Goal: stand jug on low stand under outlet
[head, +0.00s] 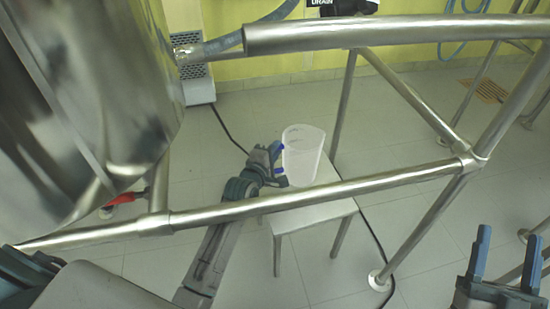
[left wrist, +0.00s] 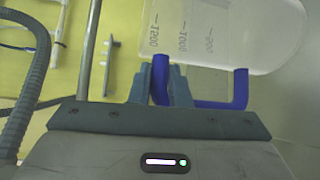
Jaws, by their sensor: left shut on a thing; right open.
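A clear jug (head: 302,160) with a blue handle appears upright in the head view, over the far part of the low stand (head: 315,212). I cannot tell whether its base touches the stand top. My left gripper (head: 272,156) is shut on the jug's blue handle, at the jug's left side. The left wrist view shows the handle (left wrist: 238,90) between the fingers and the jug wall (left wrist: 215,28) with volume marks. My right gripper (head: 507,258) is open and empty at the lower right. I cannot make out the outlet clearly.
A large shiny metal vessel (head: 95,110) fills the left. A steel tube frame (head: 330,188) crosses in front of the stand, with a leg (head: 425,230) to its right. A red handle (head: 128,197) shows under the vessel. A dark cable (head: 372,235) lies on the floor.

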